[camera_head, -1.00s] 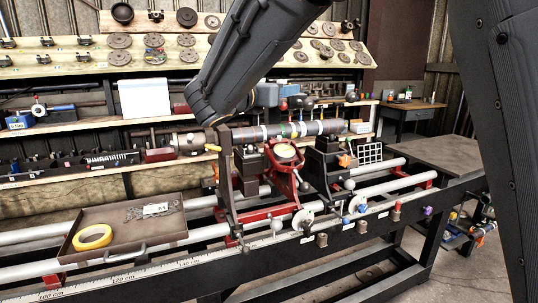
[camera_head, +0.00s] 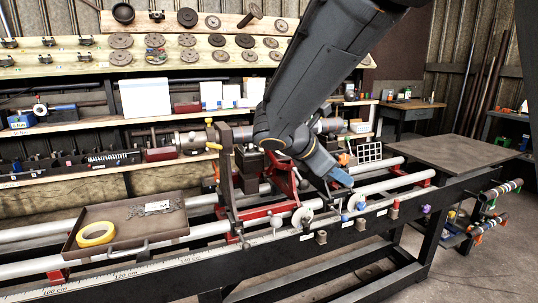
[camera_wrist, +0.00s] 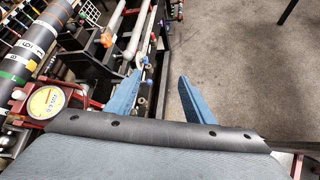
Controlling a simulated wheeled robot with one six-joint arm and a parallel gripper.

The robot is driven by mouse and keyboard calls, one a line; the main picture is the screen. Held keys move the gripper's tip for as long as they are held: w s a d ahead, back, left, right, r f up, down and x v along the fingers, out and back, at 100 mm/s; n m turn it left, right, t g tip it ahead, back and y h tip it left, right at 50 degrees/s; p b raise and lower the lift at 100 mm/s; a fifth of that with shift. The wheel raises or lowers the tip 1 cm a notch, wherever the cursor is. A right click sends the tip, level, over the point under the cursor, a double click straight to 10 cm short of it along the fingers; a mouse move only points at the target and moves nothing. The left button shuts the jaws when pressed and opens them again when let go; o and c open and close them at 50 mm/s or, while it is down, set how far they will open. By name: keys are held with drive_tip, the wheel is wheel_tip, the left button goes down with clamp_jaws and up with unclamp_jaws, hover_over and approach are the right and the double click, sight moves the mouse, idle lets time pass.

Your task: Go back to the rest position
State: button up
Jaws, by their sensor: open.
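My gripper (camera_wrist: 160,98) shows in the wrist view as two blue fingers spread apart with nothing between them. In the head view its blue fingertips (camera_head: 341,177) hang over the front rail of the lathe bench, right of the red support stand. A driveshaft (camera_head: 328,126) with coloured bands lies along the stands, partly hidden behind my arm in the head view. In the wrist view the driveshaft (camera_wrist: 38,42) runs along the left side. A round dial gauge (camera_wrist: 45,102) sits beside it, close to the left of my gripper.
A tray (camera_head: 88,222) with a yellow tape roll stands on the rails at left. Shelves with flanges (camera_head: 120,41) line the back wall. A bare table top (camera_head: 445,150) is at right. The floor (camera_wrist: 235,60) right of the bench is clear in the wrist view.

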drive_tip(key=s+d+f+m+g+y, duration=0.1)
drive_tip(key=s+f+m+g+y, duration=0.2)
drive_tip(key=s+f+m, duration=0.6)
drive_tip(key=s+d+f+m+g+y, duration=0.1)
drive_tip(key=s+f+m+g+y, duration=0.2)
drive_tip(key=s+f+m, duration=0.6)
drive_tip(key=s+m+y, duration=0.2)
drive_tip(key=s+m, duration=0.1)
drive_tip(key=s, duration=0.2)
drive_tip(key=shift+s+d+f+y, duration=0.2)
drive_tip(key=shift+s+y, duration=0.05)
drive_tip(key=shift+y, duration=0.05)
